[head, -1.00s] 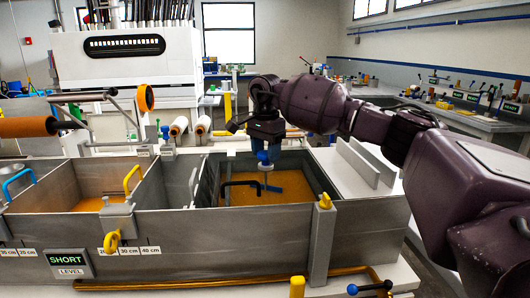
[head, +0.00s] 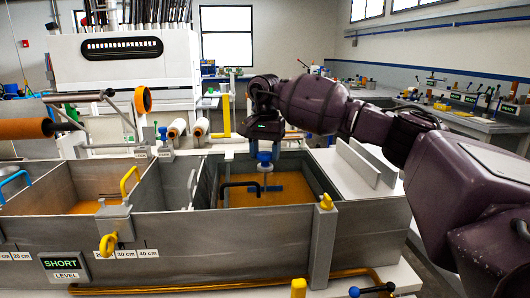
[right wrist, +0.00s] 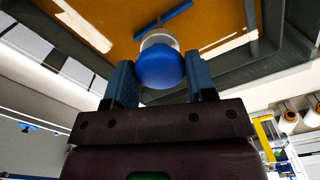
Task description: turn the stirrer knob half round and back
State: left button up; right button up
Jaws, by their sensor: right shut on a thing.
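The blue round stirrer knob (head: 264,158) stands above the right-hand resin bath (head: 334,235), which holds amber resin. Below it, a blue paddle (head: 291,192) shows at the resin. My right gripper (head: 264,149) comes down from above and is shut on the knob. In the right wrist view the knob (right wrist: 161,66) sits between the two blue fingers of the gripper (right wrist: 160,80), with the paddle (right wrist: 164,18) beyond it. The contact on the far sides of the knob is hidden. My left gripper is not in view.
A black bent handle (head: 238,185) lies close to the stirrer inside the bath. Grey bath walls surround it, and upright grey plates (head: 358,165) stand to the right. A second bath with a yellow handle (head: 129,181) is at left.

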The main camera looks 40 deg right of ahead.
aim_at(265, 153)
jog(key=shift+r, duration=0.15)
jog(key=o, duration=0.9)
notch_tip(265, 153, up, 9)
jog(key=shift+r+p, duration=0.1)
jog(key=shift+p, duration=0.3)
jog(key=shift+r, duration=0.75)
